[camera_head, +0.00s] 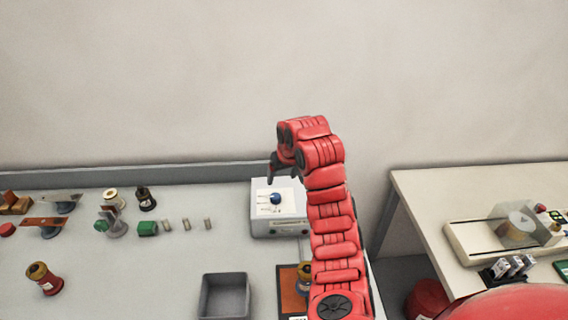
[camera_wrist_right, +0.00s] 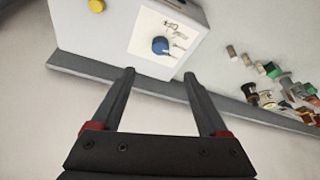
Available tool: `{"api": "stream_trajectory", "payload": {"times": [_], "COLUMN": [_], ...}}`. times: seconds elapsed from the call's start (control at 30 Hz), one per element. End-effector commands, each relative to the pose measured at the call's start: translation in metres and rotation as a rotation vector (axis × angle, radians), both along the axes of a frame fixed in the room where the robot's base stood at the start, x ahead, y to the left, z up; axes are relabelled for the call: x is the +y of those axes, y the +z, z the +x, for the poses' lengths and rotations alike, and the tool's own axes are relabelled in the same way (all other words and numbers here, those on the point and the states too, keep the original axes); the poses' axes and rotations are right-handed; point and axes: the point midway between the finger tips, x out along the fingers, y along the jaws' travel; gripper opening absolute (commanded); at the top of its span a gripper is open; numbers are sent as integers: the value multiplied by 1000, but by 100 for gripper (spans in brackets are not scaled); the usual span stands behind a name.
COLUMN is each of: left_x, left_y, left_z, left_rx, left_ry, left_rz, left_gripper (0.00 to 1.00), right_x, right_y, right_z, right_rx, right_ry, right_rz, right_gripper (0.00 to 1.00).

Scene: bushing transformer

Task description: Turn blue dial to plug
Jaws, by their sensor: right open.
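The blue dial (camera_head: 276,198) is on the top face of a white box (camera_head: 262,222) at the back of the table. It also shows in the right wrist view (camera_wrist_right: 161,45), on a white label panel with dark markings; I cannot read which mark it points to. My right gripper (camera_head: 272,172) is above the back of the box in the head view. In the wrist view its two fingers (camera_wrist_right: 158,78) are open and empty, with the dial beyond the gap between the tips and apart from them. My left gripper is not in view.
A grey bin (camera_head: 224,296) and an orange board (camera_head: 290,290) are in front of the box. Several small parts, including a green block (camera_head: 147,229) and a red-based bushing (camera_head: 43,278), stand to the left. A yellow knob (camera_wrist_right: 97,6) is on the box. A second table (camera_head: 420,190) is at right.

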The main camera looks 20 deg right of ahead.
Motion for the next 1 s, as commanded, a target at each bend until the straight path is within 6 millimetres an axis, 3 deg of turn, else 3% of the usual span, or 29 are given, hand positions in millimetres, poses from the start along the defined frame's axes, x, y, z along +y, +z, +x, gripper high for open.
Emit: {"api": "stream_trajectory", "payload": {"times": [0.03,0.33,1.0], "left_x": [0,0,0], "left_y": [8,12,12], "left_z": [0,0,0], "left_rx": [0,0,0], "left_ry": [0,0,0], "left_rz": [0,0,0], "left_gripper": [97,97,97], "right_x": [1,0,-1], "right_y": [10,27,29], "right_z": [-2,-11,-13], "right_rx": [0,1,0], "right_ry": [1,2,1], "right_rz": [-3,-1,0], "right_gripper": [78,78,78]}}
